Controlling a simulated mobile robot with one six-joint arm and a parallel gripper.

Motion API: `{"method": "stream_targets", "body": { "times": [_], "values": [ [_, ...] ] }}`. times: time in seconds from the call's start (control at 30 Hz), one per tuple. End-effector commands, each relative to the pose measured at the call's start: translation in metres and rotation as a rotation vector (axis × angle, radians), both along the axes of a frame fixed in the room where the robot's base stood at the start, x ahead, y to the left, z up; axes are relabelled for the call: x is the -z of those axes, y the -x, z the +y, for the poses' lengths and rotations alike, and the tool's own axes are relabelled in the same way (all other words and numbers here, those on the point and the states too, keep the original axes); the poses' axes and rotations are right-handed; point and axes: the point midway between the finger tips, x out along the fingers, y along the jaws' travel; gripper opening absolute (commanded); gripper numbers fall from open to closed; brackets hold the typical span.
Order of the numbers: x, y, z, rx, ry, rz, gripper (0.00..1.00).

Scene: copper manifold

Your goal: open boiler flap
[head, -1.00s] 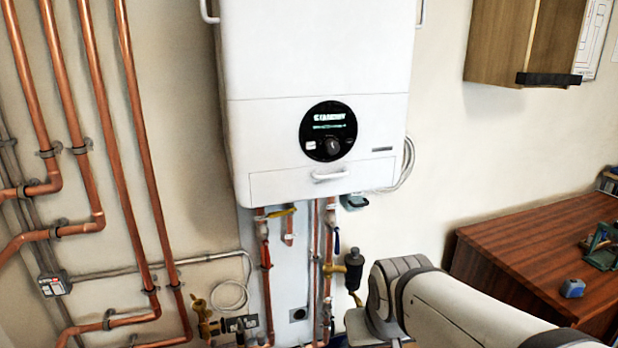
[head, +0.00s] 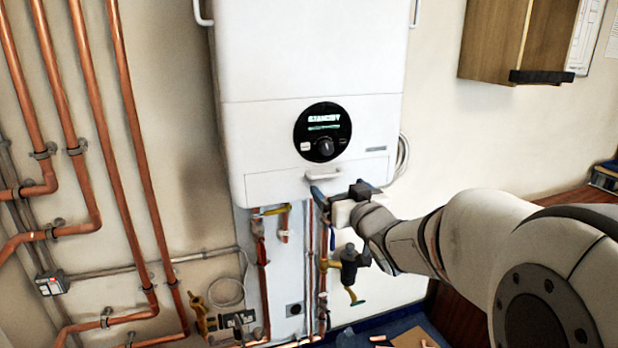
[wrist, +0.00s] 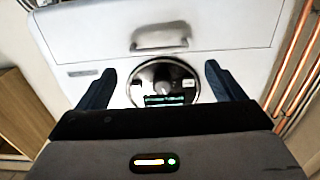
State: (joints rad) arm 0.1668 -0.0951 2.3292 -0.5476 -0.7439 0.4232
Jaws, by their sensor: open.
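The white boiler (head: 315,60) hangs on the wall. Its flap (head: 275,186) is a low panel along the bottom front, and it looks shut and flush. A white bar handle (head: 323,173) sits on the flap. In the wrist view, which is upside down, the handle (wrist: 160,38) lies above the round display. My gripper (head: 336,192) is open and empty, just below and right of the handle in the head view, apart from it as far as I can tell. In the wrist view the dark fingers (wrist: 160,82) stand wide either side of the display, not around the handle.
The round display (head: 322,132) with a knob reads standby. Copper pipes and valves (head: 263,250) hang below the boiler. A black fitting (head: 349,262) is under my wrist. A wooden cabinet (head: 515,40) is at upper right and a bench (head: 580,196) at right.

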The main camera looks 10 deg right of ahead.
Motion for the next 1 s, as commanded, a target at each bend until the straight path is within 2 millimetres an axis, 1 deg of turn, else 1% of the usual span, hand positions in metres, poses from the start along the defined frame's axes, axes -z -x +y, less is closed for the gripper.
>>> {"method": "stream_targets", "body": {
  "times": [0.2,0.3,0.43,0.57,0.8,0.87,1.0],
  "values": [
    [-0.001,-0.033,0.007,-0.001,0.000,0.003,0.89],
    [-0.001,-0.047,0.010,-0.001,0.001,0.003,0.89],
    [0.000,-0.059,0.012,0.000,-0.001,0.002,0.89],
    [0.000,-0.064,0.014,0.000,0.002,0.003,0.89],
    [0.000,-0.064,0.014,0.000,0.001,0.002,0.89],
    [0.000,-0.064,0.014,0.000,0.001,0.002,0.85],
    [0.000,-0.064,0.014,-0.001,0.001,0.002,0.73]
  ]
}}
